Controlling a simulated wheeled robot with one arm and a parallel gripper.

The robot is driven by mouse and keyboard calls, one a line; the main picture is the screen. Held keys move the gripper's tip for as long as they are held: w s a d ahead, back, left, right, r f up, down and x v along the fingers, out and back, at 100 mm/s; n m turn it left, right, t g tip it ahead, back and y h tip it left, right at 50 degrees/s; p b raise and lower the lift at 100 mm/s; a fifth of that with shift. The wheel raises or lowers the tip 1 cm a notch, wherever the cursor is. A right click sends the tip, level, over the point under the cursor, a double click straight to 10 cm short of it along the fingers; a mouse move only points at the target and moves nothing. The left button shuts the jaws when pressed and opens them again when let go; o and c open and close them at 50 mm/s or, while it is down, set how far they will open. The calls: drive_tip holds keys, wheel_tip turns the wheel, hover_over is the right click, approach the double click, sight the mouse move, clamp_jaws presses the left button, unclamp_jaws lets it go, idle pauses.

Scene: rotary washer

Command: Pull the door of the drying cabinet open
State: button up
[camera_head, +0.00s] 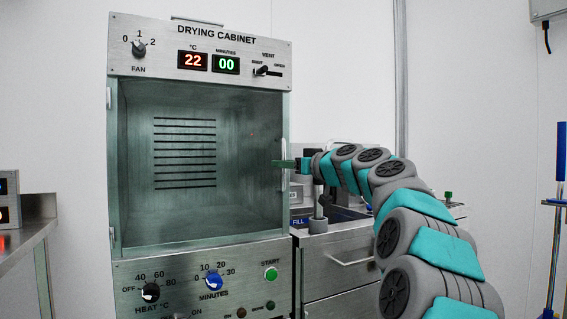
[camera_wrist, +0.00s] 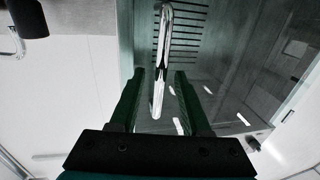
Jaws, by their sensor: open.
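The drying cabinet (camera_head: 200,25) is a steel cabinet with a clear glass door (camera_head: 240,220) that looks shut. Hinges show on the door's left edge. The upright metal door handle (camera_head: 285,150) is on its right edge, and my gripper partly covers it in the head view. My gripper (camera_head: 284,164) is at the handle, reaching in from the right. In the wrist view the bright bar handle (camera_wrist: 162,60) runs between the two dark green fingers of my gripper (camera_wrist: 160,75). The fingers are open with a gap on each side of the bar; depth is hard to judge.
Control knobs and a green start button (camera_head: 271,273) are below the door. A steel counter with drawers (camera_head: 345,255) stands to the right, under my arm. A side bench (camera_head: 25,235) is at the left. A blue-topped stand (camera_head: 560,150) is at the far right.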

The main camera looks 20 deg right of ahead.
drive_tip(key=shift+w+a+f, duration=0.1)
drive_tip(key=shift+w+a, duration=0.05)
drive_tip(key=shift+w, duration=0.5)
clamp_jaws()
idle(1.0)
